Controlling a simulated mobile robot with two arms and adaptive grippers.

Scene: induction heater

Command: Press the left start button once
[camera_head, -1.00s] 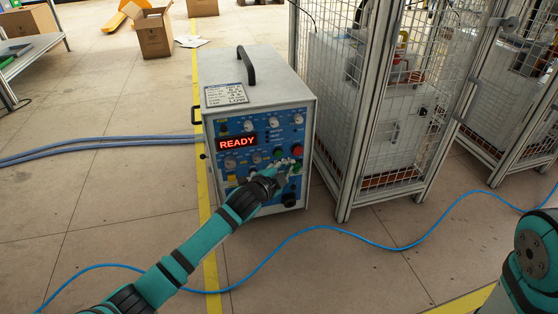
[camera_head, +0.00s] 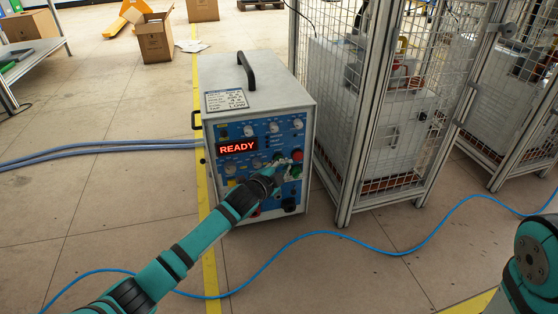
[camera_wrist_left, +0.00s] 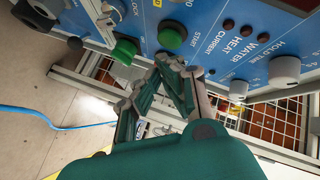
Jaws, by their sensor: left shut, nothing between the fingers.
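The heater control box (camera_head: 258,84) stands on the floor with its blue front panel and a red READY display (camera_head: 237,147). My left gripper (camera_head: 282,165) is at the lower right of the panel, its fingers closed and empty. In the left wrist view my left gripper (camera_wrist_left: 166,68) points at the panel, its tips just below a dark green button (camera_wrist_left: 172,35) beside the word START. I cannot tell whether the tips touch the panel. My right gripper is out of view.
A red button (camera_head: 297,155) is close to my left fingers. A mesh cage (camera_head: 345,120) stands right of the box. A blue cable (camera_head: 330,231) crosses the floor in front. Cardboard boxes (camera_head: 154,40) are at the back left.

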